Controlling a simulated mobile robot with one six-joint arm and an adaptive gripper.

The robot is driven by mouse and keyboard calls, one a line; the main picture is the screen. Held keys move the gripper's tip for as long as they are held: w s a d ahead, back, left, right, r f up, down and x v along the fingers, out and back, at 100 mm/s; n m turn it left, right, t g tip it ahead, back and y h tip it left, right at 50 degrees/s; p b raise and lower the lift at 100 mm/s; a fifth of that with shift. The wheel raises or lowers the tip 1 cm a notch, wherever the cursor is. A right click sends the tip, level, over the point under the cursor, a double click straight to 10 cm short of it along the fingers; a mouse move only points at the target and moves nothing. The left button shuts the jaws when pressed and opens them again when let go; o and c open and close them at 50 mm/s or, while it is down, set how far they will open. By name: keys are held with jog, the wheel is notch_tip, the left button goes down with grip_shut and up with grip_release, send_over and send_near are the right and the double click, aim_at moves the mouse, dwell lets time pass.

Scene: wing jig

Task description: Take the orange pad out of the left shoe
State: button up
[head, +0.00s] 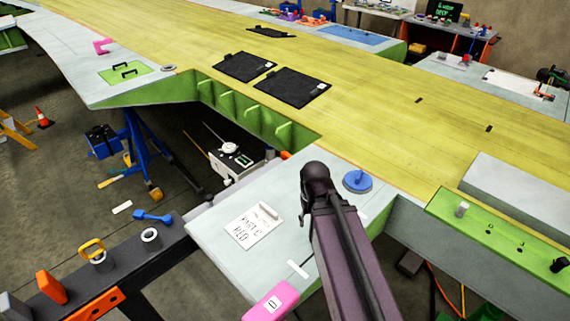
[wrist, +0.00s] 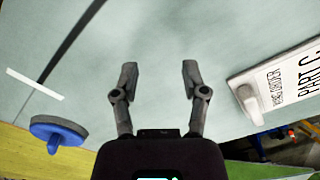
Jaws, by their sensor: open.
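My gripper (wrist: 158,78) shows in the wrist view with its two fingers apart and nothing between them. It is over the pale grey panel, between the blue round-based piece and the white card. In the head view my dark arm hides the fingertips. An upright orange block (head: 52,287), which looks like the orange pad, stands on the dark beam at the lower left, far to the left of my arm. The slot or shoe around its foot cannot be made out clearly. The wrist view does not show the orange block.
The dark beam (head: 150,262) also carries a yellow handle (head: 93,248), metal rings and a flat orange plate (head: 97,303). A white card (head: 254,226), a blue disc (head: 357,181) and a pink block (head: 270,301) are on the pale panel (head: 215,221). The green-yellow wing lies behind.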

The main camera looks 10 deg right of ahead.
aim_at(287, 154)
jog(key=o, duration=0.3)
jog(key=shift+o, duration=1.3)
jog(key=shift+w, duration=0.3)
jog(key=w+m, duration=0.1)
jog(key=w, duration=0.6)
jog(key=w+m+h, duration=0.1)
jog(key=w+m, duration=0.1)
jog(key=w, duration=0.4)
jog(key=w+m+t+b, duration=0.1)
jog(key=w+m, duration=0.1)
jog(key=w, duration=0.5)
jog(key=shift+w+f+h, duration=0.35)
jog(key=shift+h, duration=0.05)
jog(key=w+a+m+t+h, duration=0.1)
jog(key=w+m, duration=0.4)
jog(key=w, duration=1.6)
jog(key=shift+a+m+t+h+b, duration=0.4)
jog(key=shift+a+h+b, duration=0.1)
jog(key=shift+a, duration=0.55)
jog(key=shift+w, duration=0.1)
jog(key=b+x, duration=0.8)
jog(key=shift+f, duration=0.25)
